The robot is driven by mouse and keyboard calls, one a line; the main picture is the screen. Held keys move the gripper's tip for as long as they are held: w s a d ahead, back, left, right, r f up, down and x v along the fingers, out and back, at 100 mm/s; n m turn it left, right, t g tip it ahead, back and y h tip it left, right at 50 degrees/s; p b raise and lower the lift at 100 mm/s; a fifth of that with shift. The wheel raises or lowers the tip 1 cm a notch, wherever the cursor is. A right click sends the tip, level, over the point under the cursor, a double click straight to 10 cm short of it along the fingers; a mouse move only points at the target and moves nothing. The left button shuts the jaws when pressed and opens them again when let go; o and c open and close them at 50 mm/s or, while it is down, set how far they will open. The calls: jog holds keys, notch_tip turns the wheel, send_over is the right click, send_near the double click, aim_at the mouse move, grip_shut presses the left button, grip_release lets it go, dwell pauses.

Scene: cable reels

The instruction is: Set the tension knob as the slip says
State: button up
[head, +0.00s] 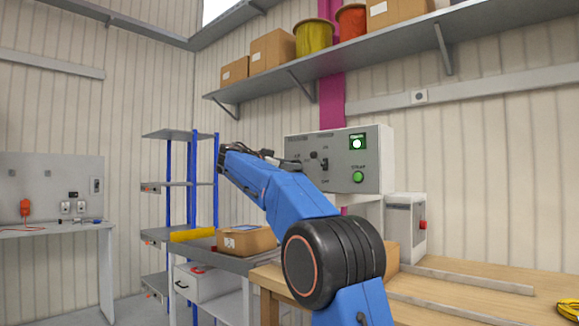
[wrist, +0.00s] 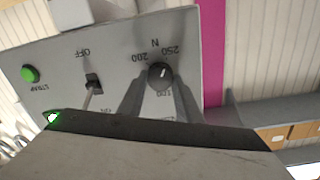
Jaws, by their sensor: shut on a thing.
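The tension knob (wrist: 160,76) is a small dark round knob with a white mark, on a grey control panel (wrist: 120,58). The wrist view shows the panel upside down. Printed numbers, including 200 and 250, surround the knob, with an N beyond it. The white mark points roughly toward the 200–250 side; its exact setting is hard to read. My gripper (wrist: 160,94) is shut on the knob, one finger on each side. I cannot make out a slip.
A lever switch (wrist: 93,88) and a green button (wrist: 30,74) sit beside the knob on the panel. A shelf (head: 390,61) with boxes and reels hangs above. A wooden bench (head: 470,290) extends right.

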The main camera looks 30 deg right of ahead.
jog(key=o, duration=1)
jog(key=shift+o, duration=0.2)
jog(key=shift+a, duration=0.1)
jog(key=v, duration=1.7)
jog(key=shift+a, duration=0.15)
